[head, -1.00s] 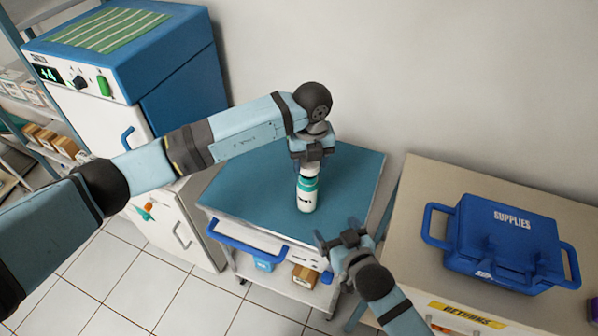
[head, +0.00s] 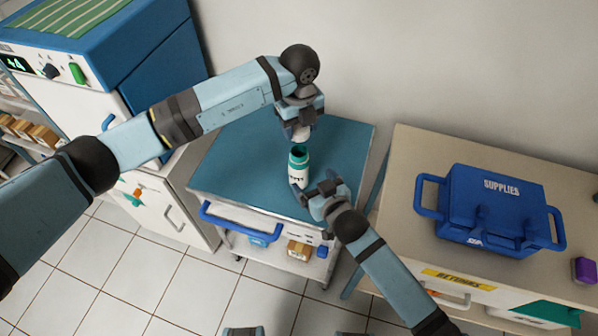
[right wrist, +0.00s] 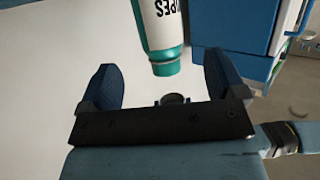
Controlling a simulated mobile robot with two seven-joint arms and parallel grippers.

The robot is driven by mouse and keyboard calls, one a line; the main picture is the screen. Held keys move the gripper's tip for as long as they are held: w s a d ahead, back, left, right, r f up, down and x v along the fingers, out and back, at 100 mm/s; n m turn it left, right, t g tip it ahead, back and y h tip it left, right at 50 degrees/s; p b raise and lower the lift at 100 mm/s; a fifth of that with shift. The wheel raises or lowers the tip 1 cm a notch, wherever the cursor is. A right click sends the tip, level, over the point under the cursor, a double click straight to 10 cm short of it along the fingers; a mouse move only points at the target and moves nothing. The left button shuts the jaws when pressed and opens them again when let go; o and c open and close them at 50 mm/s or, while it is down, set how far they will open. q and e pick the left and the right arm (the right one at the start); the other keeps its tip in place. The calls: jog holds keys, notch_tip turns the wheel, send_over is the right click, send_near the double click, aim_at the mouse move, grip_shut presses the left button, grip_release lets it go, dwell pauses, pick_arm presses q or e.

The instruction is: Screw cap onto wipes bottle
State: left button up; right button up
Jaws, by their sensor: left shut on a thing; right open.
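The white wipes bottle (head: 298,173) with a teal shoulder stands upright on the teal top of the cart (head: 240,165). Its dark open mouth faces up. My left gripper (head: 301,130) is shut on the white cap (head: 301,134) and holds it above the mouth, apart from it. My right gripper (head: 316,186) is open, low beside the bottle on its near right side. In the right wrist view the bottle (right wrist: 165,30) lies ahead of the two spread fingers (right wrist: 165,88), roughly midway across; contact is not visible.
A desk (head: 405,185) with a blue supplies case (head: 500,212) stands on the right. A white and blue cabinet (head: 120,90) stands on the left. The wall is close behind the cart. The cart top around the bottle is otherwise clear.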

jog(key=x, duration=0.9)
jog(key=c, duration=1.4)
pick_arm(q)
send_over(299, 148)
jog(key=s, duration=0.2)
jog(key=shift+f, duration=2.5)
pick_arm(e)
jog(key=shift+o, duration=0.2)
pick_arm(q)
jog(key=shift+f, duration=0.9)
jog(key=shift+f, duration=0.5)
jog(key=shift+f, duration=0.1)
pick_arm(e)
grip_shut()
pick_arm(q)
jog(key=shift+m, duration=1.7)
